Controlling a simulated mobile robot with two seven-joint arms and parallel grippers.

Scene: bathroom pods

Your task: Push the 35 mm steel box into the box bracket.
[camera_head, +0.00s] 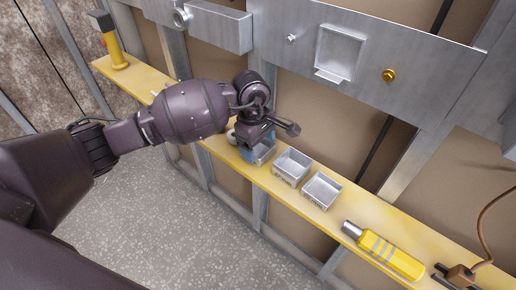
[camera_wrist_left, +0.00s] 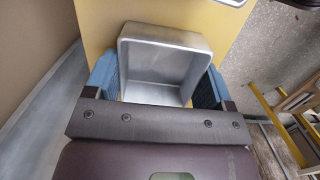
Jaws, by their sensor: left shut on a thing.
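My left gripper (camera_head: 257,140) is shut on an open-topped steel box (camera_head: 265,151) at the wooden shelf. In the left wrist view the box (camera_wrist_left: 165,55) sits between the two blue finger pads of the gripper (camera_wrist_left: 158,88), which touch its sides. I cannot tell whether it rests on the shelf or is just above it. Its size marking does not show. The box bracket appears to be the square metal frame (camera_head: 341,52) with a lower lip on the wall rail, up and right of the gripper; it looks empty. My right gripper is not in view.
Two more open metal boxes, a middle one (camera_head: 292,166) and a right one (camera_head: 321,189), stand on the shelf (camera_head: 225,152) beside the held box. A yellow tool (camera_head: 385,254) lies farther right. A brass knob (camera_head: 389,75) projects from the rail beside the frame.

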